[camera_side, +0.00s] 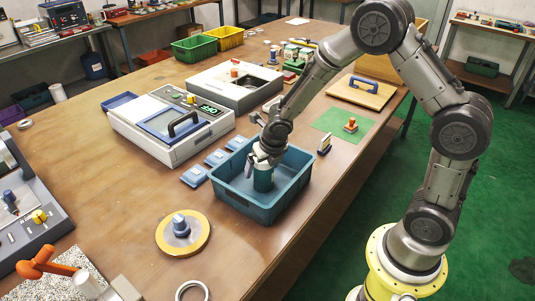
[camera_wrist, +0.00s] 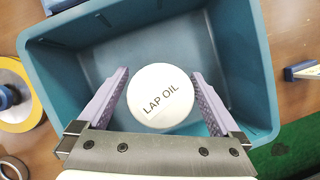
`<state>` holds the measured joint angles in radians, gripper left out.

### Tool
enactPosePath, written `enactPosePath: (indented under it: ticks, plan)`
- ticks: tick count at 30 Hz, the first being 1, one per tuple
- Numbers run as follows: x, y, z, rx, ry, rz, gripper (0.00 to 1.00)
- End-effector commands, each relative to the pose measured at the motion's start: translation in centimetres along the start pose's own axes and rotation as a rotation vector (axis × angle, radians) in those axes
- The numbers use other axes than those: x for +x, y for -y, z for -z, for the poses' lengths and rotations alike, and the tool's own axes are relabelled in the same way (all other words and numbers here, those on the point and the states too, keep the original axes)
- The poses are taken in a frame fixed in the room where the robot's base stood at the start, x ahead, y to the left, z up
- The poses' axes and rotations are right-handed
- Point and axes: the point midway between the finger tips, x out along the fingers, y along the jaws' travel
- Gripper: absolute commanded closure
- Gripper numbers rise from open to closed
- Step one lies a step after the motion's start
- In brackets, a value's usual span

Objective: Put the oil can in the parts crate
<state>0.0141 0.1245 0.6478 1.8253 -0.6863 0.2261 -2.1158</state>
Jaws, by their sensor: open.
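The oil can shows in the wrist view as a round white top marked "LAP OIL" (camera_wrist: 161,97). Gaps show between the fingers and the can's top. In the side view my gripper (camera_side: 262,160) hides the can's upper part.
Small blue blocks (camera_side: 207,166) lie left of the crate. A yellow disc with a grey-blue knob (camera_side: 183,233) and a metal ring (camera_side: 192,291) lie in front. A machine with a blue lid (camera_side: 172,122) stands behind. A green mat (camera_side: 343,124) lies to the right.

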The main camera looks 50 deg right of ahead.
Motion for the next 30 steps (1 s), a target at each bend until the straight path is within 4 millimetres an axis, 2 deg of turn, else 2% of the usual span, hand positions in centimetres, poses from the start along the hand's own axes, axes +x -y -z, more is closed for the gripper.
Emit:
enactPosePath:
  ticks: [12,18,23,26,30]
  plan:
    - [-8.1,-0.1,-0.1,0.001,0.004,-0.002,0.00]
    - [-10.1,0.0,0.0,0.000,0.002,-0.001,0.00]
    - [-10.5,0.0,0.1,0.004,0.000,-0.001,0.00]
    - [-11.2,0.2,0.1,0.064,0.006,-0.003,0.00]
    - [-13.9,1.0,0.7,0.329,0.018,-0.011,0.00]
